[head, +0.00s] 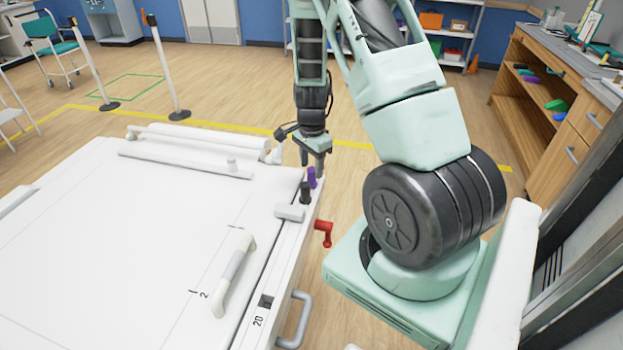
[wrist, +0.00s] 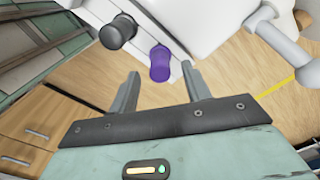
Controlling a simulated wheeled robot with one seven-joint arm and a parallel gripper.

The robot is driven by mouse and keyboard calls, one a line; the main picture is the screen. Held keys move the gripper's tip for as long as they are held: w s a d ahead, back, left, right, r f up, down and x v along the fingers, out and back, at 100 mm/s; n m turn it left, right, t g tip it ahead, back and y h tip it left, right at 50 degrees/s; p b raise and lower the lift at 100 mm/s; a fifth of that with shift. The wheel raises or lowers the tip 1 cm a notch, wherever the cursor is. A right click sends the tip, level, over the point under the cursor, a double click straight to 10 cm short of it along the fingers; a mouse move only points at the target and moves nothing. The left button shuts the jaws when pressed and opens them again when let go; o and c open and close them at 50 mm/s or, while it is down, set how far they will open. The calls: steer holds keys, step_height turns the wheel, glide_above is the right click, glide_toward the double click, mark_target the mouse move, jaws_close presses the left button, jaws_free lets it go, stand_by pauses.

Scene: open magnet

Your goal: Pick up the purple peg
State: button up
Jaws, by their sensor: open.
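The purple peg (head: 312,177) stands upright near the far right corner of the white table-like unit, just behind a black peg (head: 305,192). My gripper (head: 313,164) is above the purple peg, pointing down. In the wrist view the purple peg (wrist: 160,64) shows between and just beyond the two open fingertips (wrist: 162,78). The fingers look apart from it. The black peg (wrist: 118,32) lies to its left, outside the fingers.
A small light block (head: 290,213) sits near the black peg. White bars (head: 185,165) lie along the far edge.

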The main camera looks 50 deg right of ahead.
mark_target(312, 182)
steer(key=shift+f, duration=1.4)
steer(key=shift+c, duration=0.3)
jaws_close()
